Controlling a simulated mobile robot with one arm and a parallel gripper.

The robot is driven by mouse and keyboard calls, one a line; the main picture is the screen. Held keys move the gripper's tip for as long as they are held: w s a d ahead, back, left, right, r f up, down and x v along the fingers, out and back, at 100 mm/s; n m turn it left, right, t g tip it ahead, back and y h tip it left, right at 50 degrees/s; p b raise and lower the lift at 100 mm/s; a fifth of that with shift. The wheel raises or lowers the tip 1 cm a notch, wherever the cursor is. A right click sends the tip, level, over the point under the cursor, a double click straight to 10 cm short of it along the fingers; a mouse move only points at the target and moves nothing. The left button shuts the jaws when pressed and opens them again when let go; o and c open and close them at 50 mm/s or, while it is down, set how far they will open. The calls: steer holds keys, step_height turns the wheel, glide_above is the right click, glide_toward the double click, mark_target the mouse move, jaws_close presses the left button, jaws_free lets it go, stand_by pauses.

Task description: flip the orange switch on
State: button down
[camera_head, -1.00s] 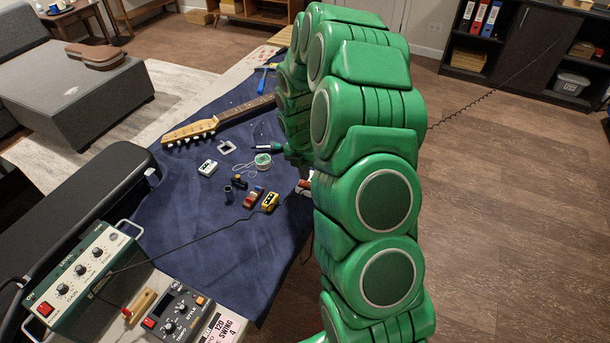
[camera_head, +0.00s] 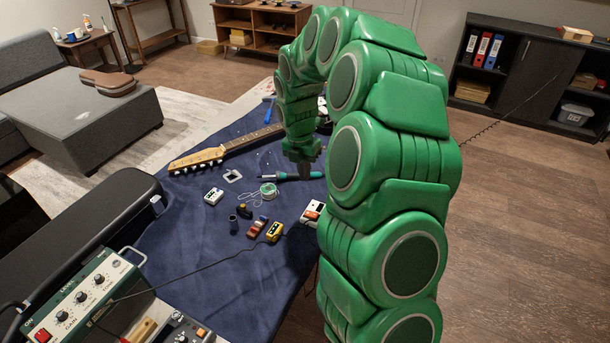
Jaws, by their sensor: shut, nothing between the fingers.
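A small white box (camera_head: 306,219) with an orange patch (camera_head: 312,213), which may be the orange switch, sits at the right edge of the blue cloth. My arm hides part of this box, and the patch is too small to tell its position. My gripper (camera_head: 304,174) points down over the cloth, beyond the box in the picture. It is shut and empty, close to a teal pen-like tool (camera_head: 283,176); I cannot tell whether they touch.
The blue cloth (camera_head: 190,265) covers the bench. A spool (camera_head: 268,190), a yellow pedal (camera_head: 274,231), a red pedal (camera_head: 257,226) and a guitar neck (camera_head: 235,146) lie on it. A green amplifier box (camera_head: 80,300) stands front left. A dark cable crosses the cloth.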

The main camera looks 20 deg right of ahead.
mark_target(314, 214)
steer(key=shift+d, duration=0.1)
steer(key=shift+s+d, duration=0.4)
steer(key=shift+s, duration=0.1)
steer(key=f, duration=0.4)
steer(key=s+d+f, duration=0.1)
steer(key=f, duration=0.9)
steer(key=shift+s+d, duration=0.2)
steer(key=shift+s+d+f, duration=0.1)
stand_by(0.5)
steer(key=shift+w+a, duration=0.6)
